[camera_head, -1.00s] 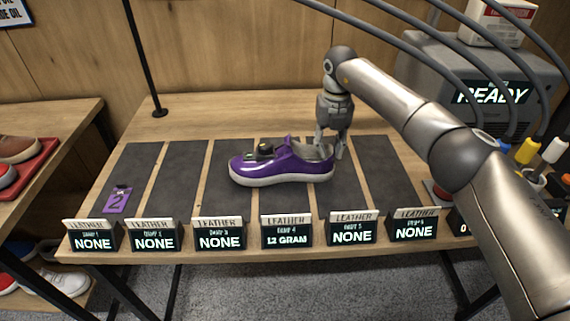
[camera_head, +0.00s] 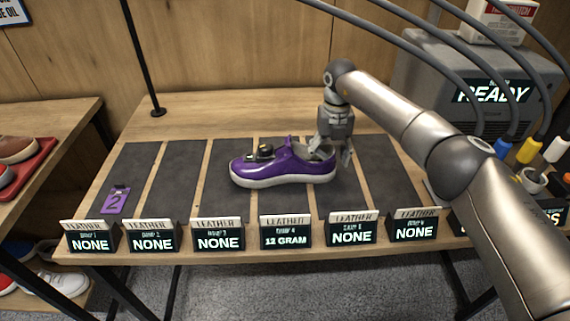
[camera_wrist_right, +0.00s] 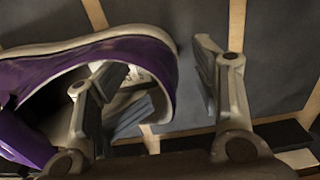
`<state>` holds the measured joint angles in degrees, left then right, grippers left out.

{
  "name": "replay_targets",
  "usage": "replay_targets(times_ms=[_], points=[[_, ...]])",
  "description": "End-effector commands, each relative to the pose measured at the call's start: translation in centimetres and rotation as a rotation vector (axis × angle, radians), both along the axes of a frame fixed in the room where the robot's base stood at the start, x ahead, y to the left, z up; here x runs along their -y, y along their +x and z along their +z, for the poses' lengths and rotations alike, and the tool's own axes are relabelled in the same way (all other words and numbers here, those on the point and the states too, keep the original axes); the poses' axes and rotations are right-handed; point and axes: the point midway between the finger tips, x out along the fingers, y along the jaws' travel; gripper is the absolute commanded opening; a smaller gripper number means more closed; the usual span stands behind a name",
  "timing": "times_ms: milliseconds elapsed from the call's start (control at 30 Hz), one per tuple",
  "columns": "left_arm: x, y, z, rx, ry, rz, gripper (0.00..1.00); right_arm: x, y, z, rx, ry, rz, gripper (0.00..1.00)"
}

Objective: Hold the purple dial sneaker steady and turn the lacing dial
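The purple sneaker (camera_head: 285,170) with a white sole stands upright on the dark mat near the middle of the table, toe to the left, heel to the right. Its dark lacing dial (camera_head: 265,151) with a yellowish spot sits on top of the front part. My right gripper (camera_head: 331,156) is at the heel from above. In the right wrist view the gripper (camera_wrist_right: 158,85) is open: one finger is inside the shoe's opening, the other outside behind the heel, with a gap to the heel wall (camera_wrist_right: 165,72). My left gripper is not in view.
A row of small display signs (camera_head: 285,232) lines the table's front edge. A purple tag (camera_head: 115,200) marked 2 lies on the left mat. A grey machine (camera_head: 430,85) reading READY stands at the back right.

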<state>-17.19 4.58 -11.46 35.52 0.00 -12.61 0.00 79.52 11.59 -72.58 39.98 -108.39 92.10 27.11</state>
Motion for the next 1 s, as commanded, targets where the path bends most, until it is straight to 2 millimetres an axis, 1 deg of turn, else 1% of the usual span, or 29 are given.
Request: replay_targets(times_ms=[33, 67, 100, 500, 633, 767, 1000], points=[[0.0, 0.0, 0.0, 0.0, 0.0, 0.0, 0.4, -0.1, 0.1, 0.2, 0.003, 0.003, 0.001, 0.69], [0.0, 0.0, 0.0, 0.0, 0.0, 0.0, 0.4, -0.1, 0.1, 0.2, 0.003, 0.004, 0.001, 0.72], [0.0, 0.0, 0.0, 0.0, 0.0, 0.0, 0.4, -0.2, 0.1, 0.3, 0.004, 0.004, 0.001, 0.74], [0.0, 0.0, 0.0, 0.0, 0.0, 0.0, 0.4, -0.2, 0.1, 0.3, 0.004, 0.004, 0.002, 0.74], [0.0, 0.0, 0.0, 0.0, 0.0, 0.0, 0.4, -0.2, 0.1, 0.9, 0.005, 0.004, 0.003, 0.74], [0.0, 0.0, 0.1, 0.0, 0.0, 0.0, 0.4, -0.2, 0.2, 3.0, 0.009, 0.005, 0.003, 0.74], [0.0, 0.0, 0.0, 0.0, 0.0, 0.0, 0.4, -0.2, 0.2, 8.2, 0.009, 0.005, 0.003, 0.74]])
